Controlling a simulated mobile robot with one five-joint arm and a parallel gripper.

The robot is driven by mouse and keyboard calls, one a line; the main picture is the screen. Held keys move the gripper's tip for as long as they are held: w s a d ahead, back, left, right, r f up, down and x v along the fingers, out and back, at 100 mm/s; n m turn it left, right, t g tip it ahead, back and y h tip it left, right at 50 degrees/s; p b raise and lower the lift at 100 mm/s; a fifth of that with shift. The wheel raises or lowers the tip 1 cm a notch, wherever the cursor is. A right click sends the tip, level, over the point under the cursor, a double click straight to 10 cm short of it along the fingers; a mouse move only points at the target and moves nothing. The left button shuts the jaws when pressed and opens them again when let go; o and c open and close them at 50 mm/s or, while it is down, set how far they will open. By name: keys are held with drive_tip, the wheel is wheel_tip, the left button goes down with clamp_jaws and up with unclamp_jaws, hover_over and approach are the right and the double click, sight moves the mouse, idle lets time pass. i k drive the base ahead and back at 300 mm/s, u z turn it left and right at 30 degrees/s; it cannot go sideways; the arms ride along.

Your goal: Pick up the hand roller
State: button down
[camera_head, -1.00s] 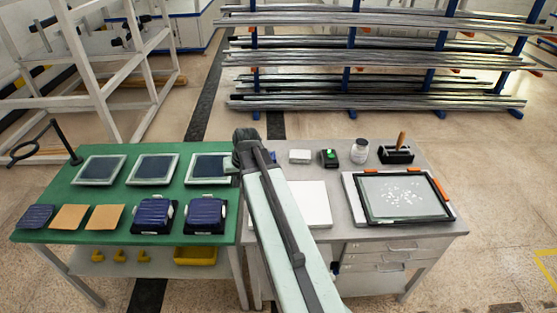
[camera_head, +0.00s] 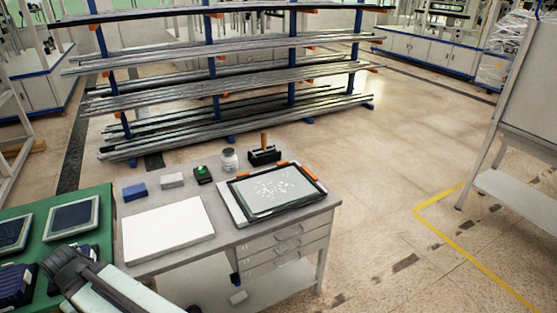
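What looks like the hand roller (camera_head: 264,139) stands at the back right of the grey table, its wooden handle pointing up. Its lower part sits in a small black holder (camera_head: 265,157), and I cannot make out the roller's barrel. My gripper (camera_head: 60,264) is at the lower left, over the edge of the green table and well apart from the roller. Its fingers are not clear from this angle, so I cannot tell whether it is open.
The grey table (camera_head: 190,256) also bears a white board (camera_head: 168,229), a black-framed panel (camera_head: 277,187), a jar (camera_head: 229,159), a green-and-black device (camera_head: 202,174), a white block (camera_head: 172,181) and a blue block (camera_head: 134,191). A metal stock rack (camera_head: 210,75) stands behind. Floor is open at right.

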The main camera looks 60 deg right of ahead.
sight(263, 136)
drive_tip(key=k, duration=1.2)
drive_tip(key=u, duration=0.9)
drive_tip(key=i, duration=2.1)
drive_tip(key=z, duration=3.35)
drive_tip(key=i, duration=0.95)
drive_tip(key=u, duration=0.05)
